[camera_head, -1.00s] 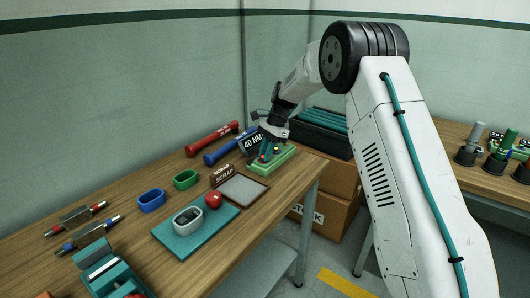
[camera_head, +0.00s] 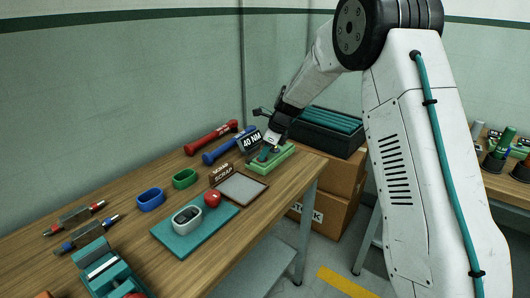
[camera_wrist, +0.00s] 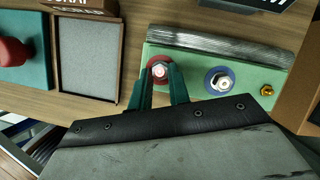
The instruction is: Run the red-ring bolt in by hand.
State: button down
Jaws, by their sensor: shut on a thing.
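The red-ring bolt (camera_wrist: 159,68) stands in the green block (camera_wrist: 190,72), seen from above in the wrist view. My gripper (camera_wrist: 158,78) has its two teal fingers on either side of the bolt head, shut on it. The wrist view does not show how deep the bolt sits. A second bolt with a blue ring (camera_wrist: 222,82) is to its right in the same block, with a small brass piece (camera_wrist: 267,90) further right. In the head view my gripper (camera_head: 267,153) is down at the green block (camera_head: 270,162), and the bolts are mostly hidden.
A 40 NM sign (camera_head: 250,140) stands behind the block. Red (camera_head: 211,136) and blue (camera_head: 229,145) handled tools lie to the left. A scrap tray (camera_head: 262,190) and a teal mat (camera_head: 168,236) are nearer. A black crate (camera_head: 331,138) sits on boxes at right.

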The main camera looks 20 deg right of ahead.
jog(key=shift+m, duration=0.6)
jog(key=shift+t, duration=0.3)
jog(key=c, duration=1.3)
grip_release()
jog(key=shift+h, duration=0.3)
jog(key=v, duration=0.7)
jog(key=shift+s+d+r, duration=0.1)
jog(key=shift+r, duration=0.25)
